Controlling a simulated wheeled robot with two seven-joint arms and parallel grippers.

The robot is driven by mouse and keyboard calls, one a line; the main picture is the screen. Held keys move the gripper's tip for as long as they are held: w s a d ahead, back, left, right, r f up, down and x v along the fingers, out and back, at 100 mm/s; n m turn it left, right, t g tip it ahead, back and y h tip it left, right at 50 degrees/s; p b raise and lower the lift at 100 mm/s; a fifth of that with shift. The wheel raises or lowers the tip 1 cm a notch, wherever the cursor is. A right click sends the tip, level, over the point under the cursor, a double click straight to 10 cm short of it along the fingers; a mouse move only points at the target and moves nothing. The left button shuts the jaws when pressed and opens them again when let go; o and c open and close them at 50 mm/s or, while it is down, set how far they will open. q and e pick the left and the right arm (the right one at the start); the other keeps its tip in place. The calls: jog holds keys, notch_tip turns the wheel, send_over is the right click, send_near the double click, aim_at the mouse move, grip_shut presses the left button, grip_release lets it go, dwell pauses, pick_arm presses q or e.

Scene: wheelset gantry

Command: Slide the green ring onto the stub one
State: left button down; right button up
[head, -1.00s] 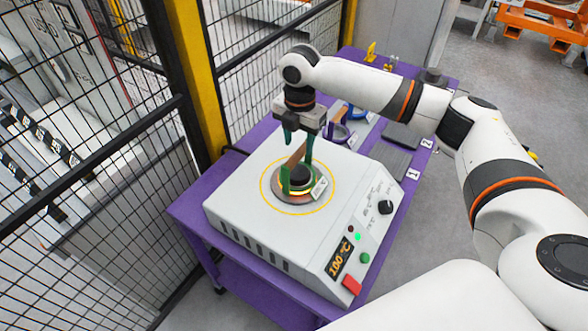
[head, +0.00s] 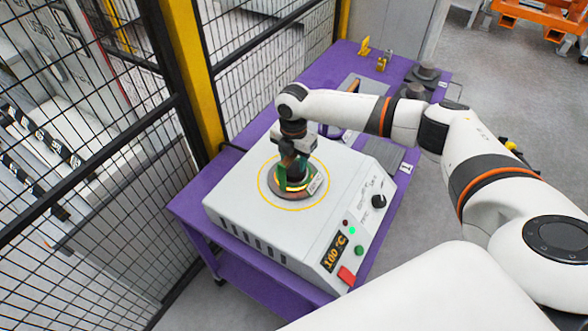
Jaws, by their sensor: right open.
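The ring with a green band (head: 291,188) lies on the round plate of the white heater (head: 232,202), inside a yellow circle. A small white tag stands at its right side. My right gripper (head: 293,174) points down directly over the ring, with its green fingers low at the ring; it is open. The fingers and wrist hide part of the ring, so I cannot tell whether they touch it. Dark stubs (head: 427,72) stand at the far right of the purple table, partly behind my right arm; which is stub one is unclear. My left gripper is out of view.
The heater's display (head: 335,254) seems to read 160 °C. A label "1" (head: 405,168) is on the table's right edge. Small yellow parts (head: 364,46) stand at the back. A black mesh fence (head: 90,180) with a yellow post (head: 190,75) borders the left.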

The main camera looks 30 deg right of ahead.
jog(key=shift+f, duration=0.25)
dwell(0.3)
jog(key=shift+c, duration=0.4)
grip_shut()
